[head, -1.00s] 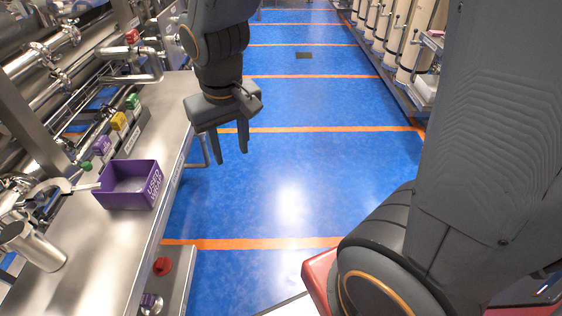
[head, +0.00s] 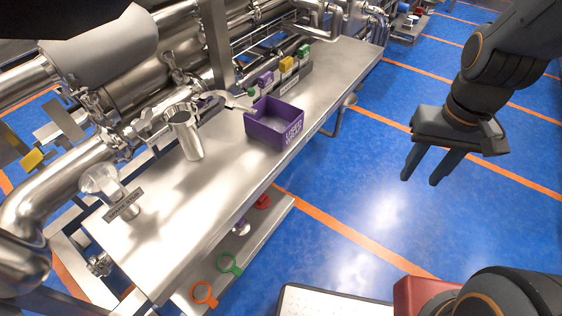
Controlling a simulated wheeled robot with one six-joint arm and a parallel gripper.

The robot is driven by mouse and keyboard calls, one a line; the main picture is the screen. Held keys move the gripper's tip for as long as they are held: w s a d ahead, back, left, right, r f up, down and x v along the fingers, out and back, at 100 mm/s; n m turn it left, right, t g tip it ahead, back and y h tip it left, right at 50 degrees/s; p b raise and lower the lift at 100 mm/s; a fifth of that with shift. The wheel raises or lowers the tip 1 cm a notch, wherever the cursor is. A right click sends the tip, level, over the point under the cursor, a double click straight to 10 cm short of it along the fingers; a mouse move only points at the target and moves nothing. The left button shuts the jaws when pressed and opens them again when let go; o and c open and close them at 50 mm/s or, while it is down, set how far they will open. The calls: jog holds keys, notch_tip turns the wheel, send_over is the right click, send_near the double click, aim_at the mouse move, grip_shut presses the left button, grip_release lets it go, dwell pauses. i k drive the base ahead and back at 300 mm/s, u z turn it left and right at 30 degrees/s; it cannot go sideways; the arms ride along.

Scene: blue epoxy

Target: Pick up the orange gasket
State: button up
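The orange gasket (head: 204,294) is a ring with a small tab. It lies near the front end of the low steel shelf (head: 211,276), below the steel bench, near the bottom of the head view. My gripper (head: 419,181) hangs over the blue floor at the right, well away from the gasket and higher up. Its two dark fingers point down, are spread apart and hold nothing.
A green gasket (head: 229,263) lies beside the orange one. A red part (head: 262,202) sits farther back on the shelf. The steel bench (head: 190,212) overhangs the shelf and carries a purple bin (head: 262,134) and a steel cup (head: 186,138).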

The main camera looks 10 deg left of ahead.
aim_at(210, 300)
jog(key=k, duration=1.05)
jog(key=u, duration=0.9)
jog(key=i, duration=0.95)
jog(key=u, duration=0.85)
